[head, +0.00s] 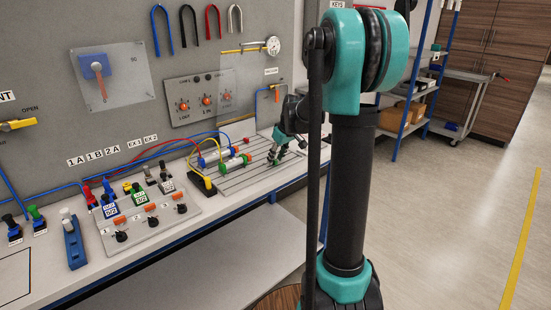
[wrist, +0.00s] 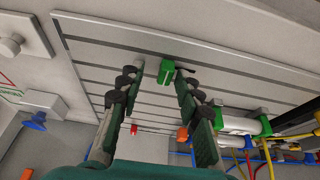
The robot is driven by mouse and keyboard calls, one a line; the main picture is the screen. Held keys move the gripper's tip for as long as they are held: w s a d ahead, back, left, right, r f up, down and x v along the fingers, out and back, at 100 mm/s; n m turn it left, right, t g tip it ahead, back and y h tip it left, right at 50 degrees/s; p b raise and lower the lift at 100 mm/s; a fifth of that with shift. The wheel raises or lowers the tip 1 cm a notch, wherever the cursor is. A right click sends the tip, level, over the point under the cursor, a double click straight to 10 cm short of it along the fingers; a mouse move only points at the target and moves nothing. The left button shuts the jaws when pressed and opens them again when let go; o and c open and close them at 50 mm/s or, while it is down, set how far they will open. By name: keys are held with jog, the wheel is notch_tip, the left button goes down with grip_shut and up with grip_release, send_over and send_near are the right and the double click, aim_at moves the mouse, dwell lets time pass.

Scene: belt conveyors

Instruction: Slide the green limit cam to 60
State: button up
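The small green cam (wrist: 166,72) sits on the grey slotted plate (wrist: 85,40) in the wrist view. My gripper (wrist: 158,76) is open, with its two dark fingers spread on either side of the cam near the fingertips. The cam appears closer to the right finger; I cannot tell whether they touch. In the head view my gripper (head: 279,156) is low over the right part of the slotted plate (head: 240,180), and the cam is hard to separate from it. No scale number or 60 mark is legible.
A cylinder with green end caps (wrist: 240,122) lies right of my gripper in the wrist view, with coloured hoses beside it. A small red piece (wrist: 133,129) shows between the fingers. In the head view, a valve panel (head: 150,215) stands left of the plate.

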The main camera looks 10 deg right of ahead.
jog(key=v, duration=1.2)
jog(key=s+a+f+m+h, duration=0.1)
jog(key=s+f+m, duration=0.2)
jog(key=s+f, duration=0.7)
jog(key=s+f+m+h, duration=0.1)
jog(key=s+f+m, duration=0.2)
jog(key=s+f, duration=0.7)
jog(key=s, duration=0.8)
jog(key=shift+a+f, duration=0.35)
jog(key=shift+f, duration=0.05)
dwell(0.7)
